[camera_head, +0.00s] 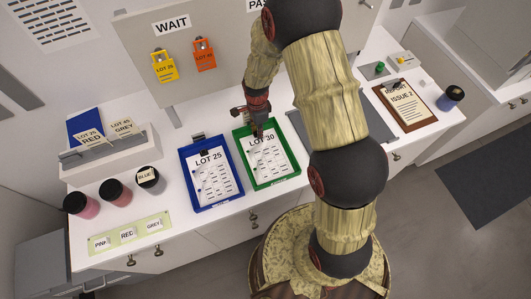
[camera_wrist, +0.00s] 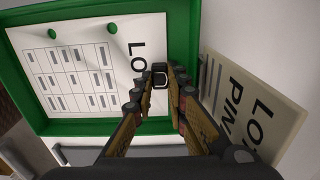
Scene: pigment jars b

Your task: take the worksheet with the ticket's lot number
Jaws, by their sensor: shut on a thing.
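The LOT 30 worksheet (camera_head: 268,158) lies in a green tray (camera_head: 294,167) on the counter; both show in the wrist view, the worksheet (camera_wrist: 75,75) and the green tray (camera_wrist: 185,25). My gripper (camera_head: 257,131) is at the worksheet's top edge, with its fingers (camera_wrist: 166,80) shut on a small black clip (camera_wrist: 160,70) there. The LOT 25 worksheet (camera_head: 212,175) lies in a blue tray (camera_head: 239,190) to the left. A cream card (camera_wrist: 255,110) beside the green tray reads "LO…" and "PIN…"; my fingers hide the rest.
Yellow (camera_head: 164,66) and orange (camera_head: 204,56) lot tags hang under WAIT. A brown clipboard (camera_head: 405,105) and dark jar (camera_head: 450,97) are at right.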

